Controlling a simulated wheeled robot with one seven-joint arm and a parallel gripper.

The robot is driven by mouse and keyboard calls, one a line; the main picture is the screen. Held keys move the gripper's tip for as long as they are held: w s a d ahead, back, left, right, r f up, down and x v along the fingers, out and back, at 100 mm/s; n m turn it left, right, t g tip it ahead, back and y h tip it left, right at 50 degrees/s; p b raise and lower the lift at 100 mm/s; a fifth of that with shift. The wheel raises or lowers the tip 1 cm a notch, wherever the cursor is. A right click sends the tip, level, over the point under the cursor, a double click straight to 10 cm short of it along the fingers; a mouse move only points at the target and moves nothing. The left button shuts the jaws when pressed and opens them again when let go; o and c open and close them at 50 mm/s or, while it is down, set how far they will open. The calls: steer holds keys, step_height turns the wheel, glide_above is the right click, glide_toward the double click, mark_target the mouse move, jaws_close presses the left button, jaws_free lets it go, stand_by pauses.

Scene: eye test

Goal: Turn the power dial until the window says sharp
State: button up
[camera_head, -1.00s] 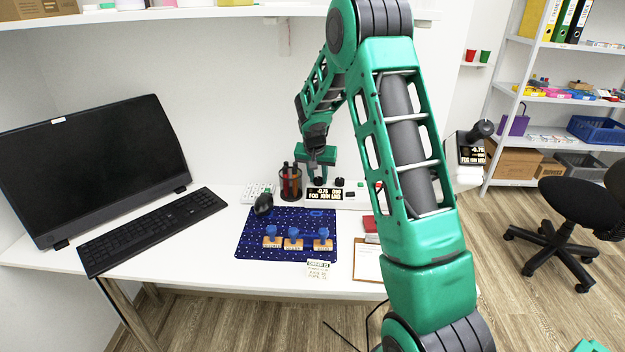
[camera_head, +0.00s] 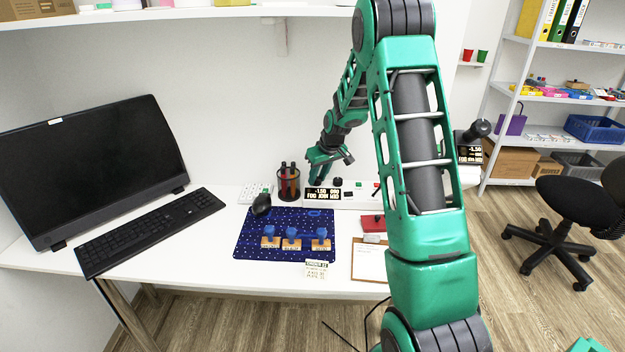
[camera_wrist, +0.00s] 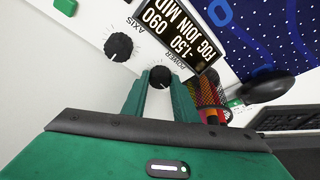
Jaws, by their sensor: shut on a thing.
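The power dial (camera_wrist: 160,76) is a small black knob on the white control box, labelled POWER in the wrist view. My gripper (camera_wrist: 160,84) has its two green fingers on either side of it, shut on it. In the head view my gripper (camera_head: 320,172) is over the left part of the box and hides most of the dial. The window (camera_wrist: 180,36) is a black display with light text. It reads -1.50, 090, FOG JOIN MID. The window also shows in the head view (camera_head: 322,194).
A second black knob marked AXIS (camera_wrist: 118,47) is beside the power dial. A pen cup (camera_head: 288,184) stands close to the left of my gripper. In front are a blue starry mat (camera_head: 260,222) with several blue-topped blocks, a red object (camera_head: 373,222) and a clipboard (camera_head: 369,266).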

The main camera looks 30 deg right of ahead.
steer(key=shift+n, duration=0.4)
steer(key=o, duration=0.8)
steer(key=v, duration=1)
steer(key=shift+s+d+r, duration=0.15)
steer(key=shift+d+r, duration=0.1)
steer(key=shift+r, duration=0.1)
